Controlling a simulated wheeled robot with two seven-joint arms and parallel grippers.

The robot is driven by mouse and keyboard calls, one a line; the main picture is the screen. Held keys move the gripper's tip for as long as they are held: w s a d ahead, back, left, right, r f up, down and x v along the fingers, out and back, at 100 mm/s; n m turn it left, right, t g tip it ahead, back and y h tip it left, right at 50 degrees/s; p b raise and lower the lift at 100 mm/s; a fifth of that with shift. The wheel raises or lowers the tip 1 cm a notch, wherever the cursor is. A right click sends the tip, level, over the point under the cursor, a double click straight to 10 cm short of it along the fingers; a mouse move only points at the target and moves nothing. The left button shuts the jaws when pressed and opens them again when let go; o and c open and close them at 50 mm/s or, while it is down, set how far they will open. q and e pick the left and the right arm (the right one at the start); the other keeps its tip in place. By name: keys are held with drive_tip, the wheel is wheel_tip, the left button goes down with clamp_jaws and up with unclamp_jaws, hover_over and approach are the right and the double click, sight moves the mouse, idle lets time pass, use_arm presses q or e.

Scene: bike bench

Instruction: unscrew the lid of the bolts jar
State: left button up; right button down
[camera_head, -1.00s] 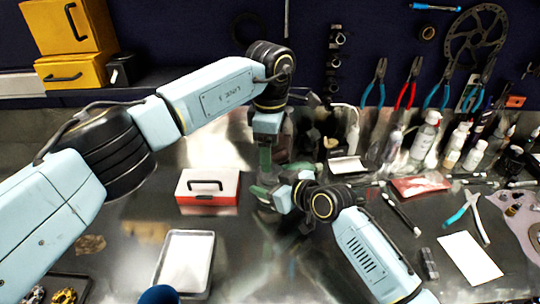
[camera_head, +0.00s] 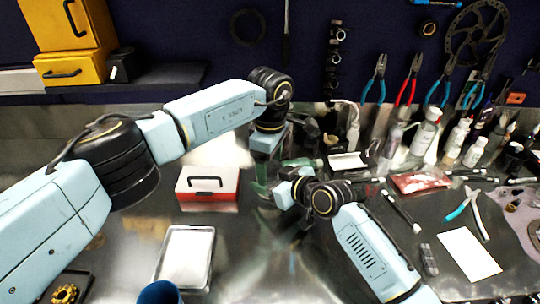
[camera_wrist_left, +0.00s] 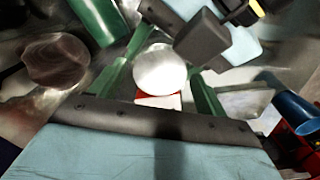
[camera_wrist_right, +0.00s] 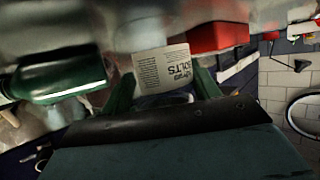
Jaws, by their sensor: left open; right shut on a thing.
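The bolts jar shows in the right wrist view by its white label (camera_wrist_right: 165,68) reading BOLTS. My right gripper (camera_wrist_right: 163,82) is shut on the jar, with a green finger on each side. In the left wrist view the round white lid (camera_wrist_left: 160,70) lies between the green fingers of my left gripper (camera_wrist_left: 163,62), which is open. I cannot tell whether the fingers touch the lid. In the head view my left gripper (camera_head: 262,178) points down beside my right gripper (camera_head: 283,192). The jar is hidden there by the grippers.
A red and white case (camera_head: 208,198) stands left of the grippers, with a metal tray (camera_head: 185,262) in front. A blue cup (camera_head: 158,293) is at the front edge. A green bottle (camera_wrist_right: 62,78) is close to the jar. Bottles (camera_head: 425,135) and pliers (camera_head: 476,215) fill the right.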

use_arm(q)
drive_tip(key=c, duration=1)
drive_tip(key=n, duration=0.3)
drive_tip(key=o, duration=1.1)
drive_tip(key=shift+r, duration=0.1)
